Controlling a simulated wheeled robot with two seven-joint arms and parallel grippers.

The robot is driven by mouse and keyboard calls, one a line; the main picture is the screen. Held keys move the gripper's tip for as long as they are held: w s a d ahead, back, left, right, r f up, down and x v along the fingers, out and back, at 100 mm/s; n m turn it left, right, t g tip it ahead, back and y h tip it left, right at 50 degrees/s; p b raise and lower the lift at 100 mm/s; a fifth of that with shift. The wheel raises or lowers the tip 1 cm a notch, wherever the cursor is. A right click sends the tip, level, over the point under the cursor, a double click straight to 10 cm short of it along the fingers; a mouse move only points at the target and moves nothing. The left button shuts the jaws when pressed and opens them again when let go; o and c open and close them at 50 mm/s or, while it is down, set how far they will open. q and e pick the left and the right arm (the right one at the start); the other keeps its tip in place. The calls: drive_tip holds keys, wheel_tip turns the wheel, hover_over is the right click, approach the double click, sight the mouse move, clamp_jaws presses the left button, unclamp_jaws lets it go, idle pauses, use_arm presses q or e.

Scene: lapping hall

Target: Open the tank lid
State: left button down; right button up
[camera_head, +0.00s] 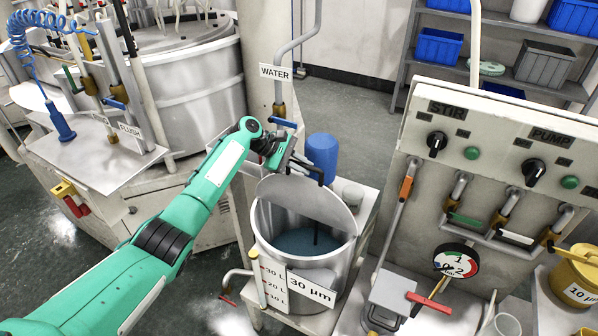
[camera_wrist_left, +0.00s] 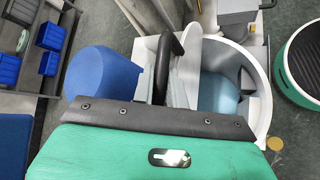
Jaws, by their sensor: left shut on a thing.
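The tank (camera_head: 262,220) is a round metal vessel labelled 30 µm with bluish liquid inside, below my left gripper in the head view. Its grey lid (camera_head: 318,200) is tilted up at the back of the rim, leaving the front open. My left gripper (camera_head: 297,164) is shut on the lid's black handle (camera_head: 318,173) at the lid's upper edge. In the left wrist view the black handle (camera_wrist_left: 167,62) rises beyond the gripper's dark edge, and the tank's rim (camera_wrist_left: 263,95) is at the right. The fingertips are partly hidden. My right gripper is not in view.
A blue cylinder (camera_head: 322,152) stands close behind the lid. The WATER pipe (camera_head: 279,95) rises beside my wrist. A panel with STIR and PUMP knobs (camera_head: 437,141) stands right of the tank, with a gauge (camera_head: 456,262) below. Open floor lies behind.

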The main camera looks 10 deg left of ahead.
use_arm(q)
drive_tip(key=shift+w+d, duration=0.2)
drive_tip(key=shift+w, duration=0.2)
drive_tip(key=shift+f, duration=0.1)
drive_tip(key=c, duration=1.4)
unclamp_jaws()
drive_tip(key=shift+a+r, duration=0.25)
drive_tip(key=shift+a, duration=0.2)
drive_tip(key=b+v, duration=0.4)
drive_tip(key=v, duration=0.9)
drive_tip(key=shift+s+f, duration=0.1)
